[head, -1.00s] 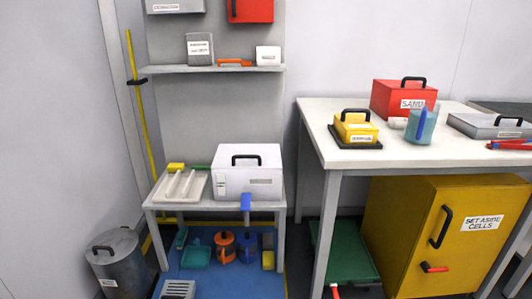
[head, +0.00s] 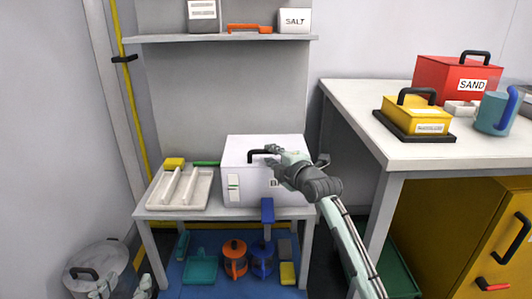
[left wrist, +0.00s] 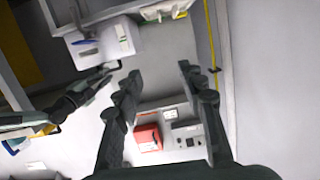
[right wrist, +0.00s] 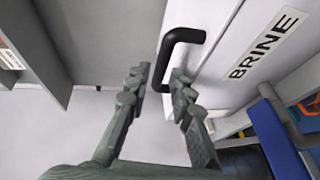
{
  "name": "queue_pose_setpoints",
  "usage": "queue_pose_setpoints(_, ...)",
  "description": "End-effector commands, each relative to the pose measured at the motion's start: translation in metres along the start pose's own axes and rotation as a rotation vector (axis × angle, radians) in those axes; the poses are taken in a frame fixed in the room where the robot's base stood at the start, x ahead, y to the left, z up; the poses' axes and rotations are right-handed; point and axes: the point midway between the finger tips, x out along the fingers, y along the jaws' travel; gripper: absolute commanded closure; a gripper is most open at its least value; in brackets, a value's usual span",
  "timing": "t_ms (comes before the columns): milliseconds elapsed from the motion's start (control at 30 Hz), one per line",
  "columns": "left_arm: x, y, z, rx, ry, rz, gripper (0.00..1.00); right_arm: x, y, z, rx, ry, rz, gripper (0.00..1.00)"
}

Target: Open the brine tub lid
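The brine tub (head: 240,188) is a white box with a black lid handle (head: 258,156); its lid is down. It stands on the small grey table. The right wrist view shows the "BRINE" label (right wrist: 265,48) and the black handle (right wrist: 185,37) close up. My right gripper (right wrist: 160,78) is open at the handle, whose near end shows between its fingertips. I cannot tell whether they touch. In the head view, the right gripper (head: 276,156) hides part of the lid and label. My left gripper (left wrist: 160,78) is open and empty, away from the tub.
A white tray (head: 160,205) and a yellow block (head: 174,162) sit left of the tub. A blue piece (head: 267,210) hangs at the table's front edge. A shelf (head: 220,38) is above. The taller white table (head: 360,100) stands at right. A grey bin (head: 97,262) is at lower left.

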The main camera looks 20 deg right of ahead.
Motion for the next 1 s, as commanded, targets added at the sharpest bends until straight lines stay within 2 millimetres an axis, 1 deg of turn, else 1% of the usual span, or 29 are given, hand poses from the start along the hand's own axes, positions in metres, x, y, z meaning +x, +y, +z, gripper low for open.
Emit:
queue_pose_setpoints(33, 0.001, 0.003, -0.004, -0.004, 0.025, 0.005, 0.60, 0.009, 0.000, 0.000, 0.004, 0.000, 0.001, 0.78)
queue_pose_setpoints(100, 0.001, 0.006, -0.011, -0.008, 0.058, 0.012, 0.60, 0.020, -0.001, -0.001, 0.005, 0.001, 0.001, 0.78)
queue_pose_setpoints(200, 0.001, 0.010, -0.020, -0.014, 0.100, 0.020, 0.60, 0.032, -0.001, 0.001, 0.004, -0.001, 0.000, 0.78)
queue_pose_setpoints(300, 0.000, 0.012, -0.026, -0.017, 0.127, 0.024, 0.60, 0.040, -0.001, 0.000, 0.003, -0.001, -0.001, 0.78)
queue_pose_setpoints(400, 0.000, 0.013, -0.028, -0.019, 0.138, 0.026, 0.60, 0.043, 0.000, 0.000, 0.002, -0.001, 0.000, 0.78)
queue_pose_setpoints(600, 0.000, 0.013, -0.029, -0.019, 0.140, 0.027, 0.60, 0.043, 0.000, 0.000, 0.002, -0.001, -0.001, 0.78)
queue_pose_setpoints(633, 0.000, 0.013, -0.029, -0.019, 0.140, 0.027, 0.60, 0.043, -0.001, 0.000, 0.002, -0.001, -0.001, 0.79)
queue_pose_setpoints(800, 0.000, 0.013, -0.029, -0.018, 0.139, 0.026, 0.60, 0.043, -0.001, 0.000, 0.002, -0.001, -0.001, 1.00)
queue_pose_setpoints(1000, 0.000, 0.013, -0.029, -0.018, 0.139, 0.026, 0.60, 0.043, -0.001, 0.000, 0.002, -0.001, -0.001, 1.00)
